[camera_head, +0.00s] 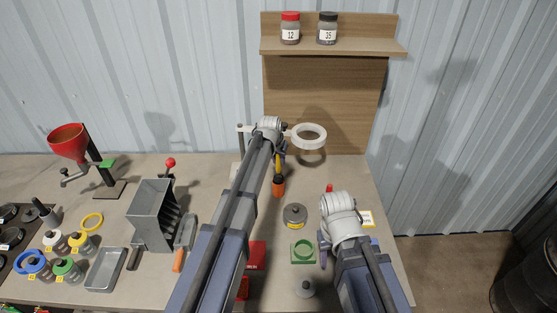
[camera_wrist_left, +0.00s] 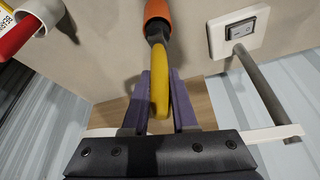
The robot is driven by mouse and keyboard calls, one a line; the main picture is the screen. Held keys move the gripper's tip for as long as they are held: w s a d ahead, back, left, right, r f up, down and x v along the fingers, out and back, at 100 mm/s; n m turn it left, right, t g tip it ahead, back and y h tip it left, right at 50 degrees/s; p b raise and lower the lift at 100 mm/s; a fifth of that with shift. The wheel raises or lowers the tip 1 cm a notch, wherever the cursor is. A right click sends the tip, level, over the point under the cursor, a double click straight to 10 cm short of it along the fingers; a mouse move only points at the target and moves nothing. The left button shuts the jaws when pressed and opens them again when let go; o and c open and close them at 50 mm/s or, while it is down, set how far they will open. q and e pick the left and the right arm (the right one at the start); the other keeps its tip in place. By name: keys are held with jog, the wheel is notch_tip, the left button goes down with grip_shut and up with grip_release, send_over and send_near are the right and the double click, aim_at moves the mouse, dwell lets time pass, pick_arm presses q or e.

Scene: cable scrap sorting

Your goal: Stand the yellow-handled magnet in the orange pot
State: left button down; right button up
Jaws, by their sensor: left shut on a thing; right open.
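My left gripper (camera_wrist_left: 165,105) is shut on the yellow handle of the magnet (camera_wrist_left: 159,95), its purple fingers on either side. In the head view the yellow handle (camera_head: 277,164) shows just beyond my left arm. The orange pot (camera_wrist_left: 157,12) is at the end of the magnet's dark part; in the head view the pot (camera_head: 278,188) stands on the bench. The dark part meets the pot's opening, but I cannot tell how deep it sits. My right gripper (camera_head: 323,256) is low over the bench at the right, mostly hidden by its own wrist.
A grey round pot with a yellow band (camera_head: 294,215) and a green ring block (camera_head: 303,252) lie between the arms. A white ring (camera_head: 309,136) stands behind. A grey hopper box (camera_head: 152,208) and a metal tray (camera_head: 106,269) are at left. A wooden shelf (camera_head: 333,48) rises behind.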

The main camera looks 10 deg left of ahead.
aim_at(278, 167)
pick_arm(q)
jog(key=shift+f+b, duration=2.35)
jog(key=shift+f, duration=0.3)
jog(key=c, duration=0.6)
grip_release()
jog(key=p+v, duration=0.7)
jog(key=v, duration=0.1)
jog(key=shift+f, duration=0.1)
